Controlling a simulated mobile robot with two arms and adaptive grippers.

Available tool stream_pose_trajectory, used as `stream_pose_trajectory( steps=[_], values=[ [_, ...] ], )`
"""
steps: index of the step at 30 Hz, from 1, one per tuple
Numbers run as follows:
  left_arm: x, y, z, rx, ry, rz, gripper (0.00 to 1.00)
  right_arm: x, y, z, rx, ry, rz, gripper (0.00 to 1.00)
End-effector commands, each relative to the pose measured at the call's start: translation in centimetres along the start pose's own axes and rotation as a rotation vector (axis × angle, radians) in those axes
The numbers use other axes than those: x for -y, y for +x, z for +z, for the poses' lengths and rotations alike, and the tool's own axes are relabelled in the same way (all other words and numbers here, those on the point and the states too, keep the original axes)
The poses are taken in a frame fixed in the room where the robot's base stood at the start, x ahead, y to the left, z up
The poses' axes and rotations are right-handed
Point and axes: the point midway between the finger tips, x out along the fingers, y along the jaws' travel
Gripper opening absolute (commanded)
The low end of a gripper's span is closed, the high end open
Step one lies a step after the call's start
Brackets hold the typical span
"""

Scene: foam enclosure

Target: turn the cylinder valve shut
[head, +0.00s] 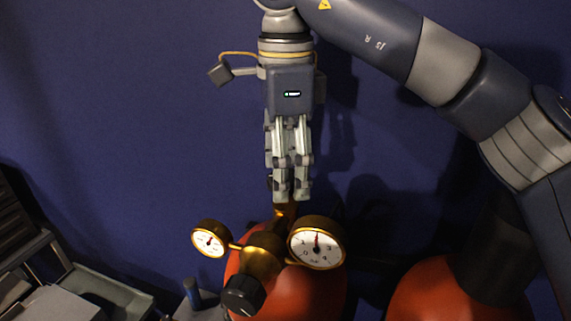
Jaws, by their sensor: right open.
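A red-orange gas cylinder (312,293) stands at the bottom centre, with a brass regulator (262,256) on top. The regulator carries a small gauge (209,241) on the left, a larger gauge (316,244) on the right and a black knob (243,295) in front. My right gripper (290,197) points down just above and behind the regulator. It is open, its fingertips close to a brass-orange part (287,212) that is mostly hidden. I cannot tell whether they touch it. The valve's handwheel is not clearly visible. My left gripper is not in view.
A second red-orange cylinder (436,292) stands at the lower right, partly behind my right arm. Grey trays or shelving (100,286) fill the lower left. A dark blue wall (120,110) is behind everything. The space left of my right gripper looks clear.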

Motion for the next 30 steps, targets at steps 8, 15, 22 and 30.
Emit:
stream_pose_trajectory(
  steps=[8,15,22,30],
  values=[
    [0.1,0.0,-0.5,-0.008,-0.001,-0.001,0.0,0.0,0.0,0.0,0.0,0.0,0.0,0.2],
    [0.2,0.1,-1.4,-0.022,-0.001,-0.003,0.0,0.0,0.0,0.0,0.0,0.006,0.001,0.2],
    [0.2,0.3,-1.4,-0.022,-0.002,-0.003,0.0,0.0,0.1,0.0,0.0,0.077,0.001,0.2],
    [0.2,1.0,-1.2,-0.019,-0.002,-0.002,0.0,0.0,0.2,0.0,-0.001,0.278,0.001,0.2]
  ],
)
